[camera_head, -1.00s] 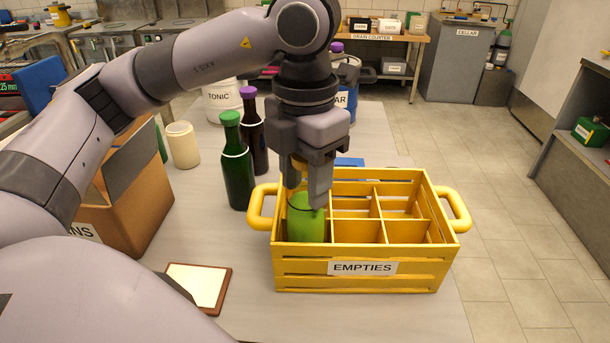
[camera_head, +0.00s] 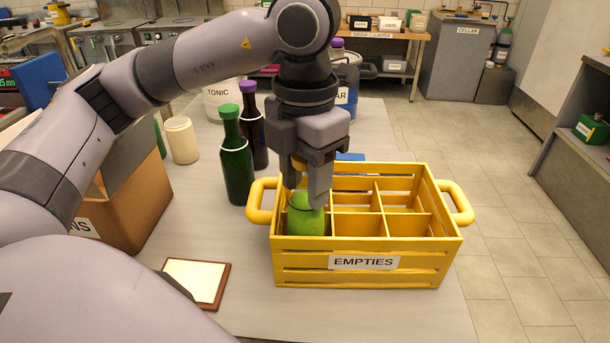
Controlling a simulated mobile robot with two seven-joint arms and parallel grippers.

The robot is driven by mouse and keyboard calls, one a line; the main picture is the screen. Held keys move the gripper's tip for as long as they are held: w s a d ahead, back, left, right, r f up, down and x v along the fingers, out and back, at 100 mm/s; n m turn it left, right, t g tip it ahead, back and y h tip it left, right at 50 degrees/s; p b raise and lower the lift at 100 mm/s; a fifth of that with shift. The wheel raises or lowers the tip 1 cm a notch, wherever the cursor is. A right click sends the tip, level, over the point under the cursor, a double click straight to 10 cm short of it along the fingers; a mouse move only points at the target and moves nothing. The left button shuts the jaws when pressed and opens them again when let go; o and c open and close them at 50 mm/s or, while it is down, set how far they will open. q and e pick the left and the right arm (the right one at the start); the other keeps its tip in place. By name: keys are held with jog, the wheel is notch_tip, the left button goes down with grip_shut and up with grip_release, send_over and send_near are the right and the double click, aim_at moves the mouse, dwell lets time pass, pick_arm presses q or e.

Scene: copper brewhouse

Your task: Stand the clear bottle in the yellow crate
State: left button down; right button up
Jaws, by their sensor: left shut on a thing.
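The yellow crate (camera_head: 364,278), labelled EMPTIES, stands on the table with several open compartments. My left gripper (camera_head: 306,190) points down over its left end and is shut on a bright green bottle (camera_head: 305,220). That bottle is upright inside the front left compartment. Its neck is mostly hidden by the fingers, with a yellowish bit showing between them. Its base is hidden behind the crate's front slats, so I cannot tell whether it touches the floor. No plainly colourless bottle shows. My right gripper is not in view.
A dark green bottle (camera_head: 236,165) and a dark purple-capped bottle (camera_head: 253,135) stand left of the crate. A cardboard box (camera_head: 138,205), a cream cup (camera_head: 182,141) and a brown-edged pad (camera_head: 199,282) lie further left. The crate's other visible compartments are empty.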

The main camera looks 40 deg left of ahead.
pick_arm(q)
jog(key=shift+f, duration=0.3)
jog(key=shift+c, duration=2.4)
grip_release()
jog(key=shift+c, duration=1)
notch_tip(320, 180, up, 6)
jog(key=shift+f, duration=0.1)
jog(key=shift+r+p, duration=0.45)
jog(key=shift+r, duration=0.25)
